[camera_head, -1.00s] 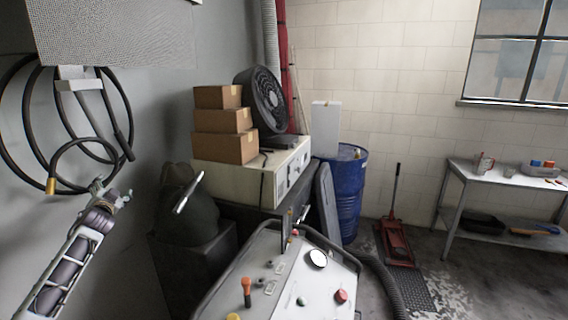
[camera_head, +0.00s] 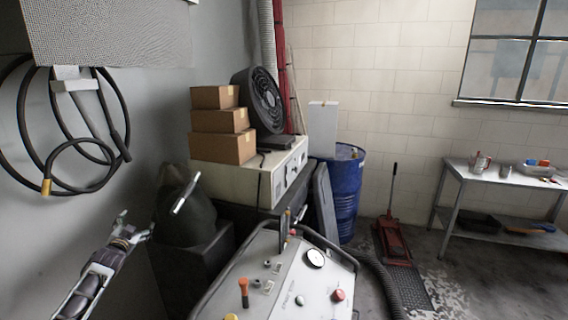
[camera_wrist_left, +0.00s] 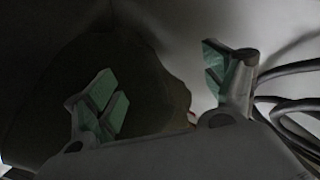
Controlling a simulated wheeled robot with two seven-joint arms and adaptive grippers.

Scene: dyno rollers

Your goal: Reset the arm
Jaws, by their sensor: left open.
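My left arm comes in at the lower left of the head view. Its gripper (camera_head: 134,228) is empty and points up and right toward the dark sack. In the left wrist view the two green-padded fingers of the left gripper (camera_wrist_left: 170,90) stand wide apart with nothing between them. The dark sack (camera_wrist_left: 140,75) shows behind the fingers there. My right gripper is in neither view.
The dark sack (camera_head: 185,215) sits on a dark box by the left wall. A control console (camera_head: 290,285) with knobs stands at the front centre. Black hoses (camera_head: 118,125) hang on the left wall. A blue drum (camera_head: 346,195), red floor jack (camera_head: 393,240) and metal table (camera_head: 480,181) are farther right.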

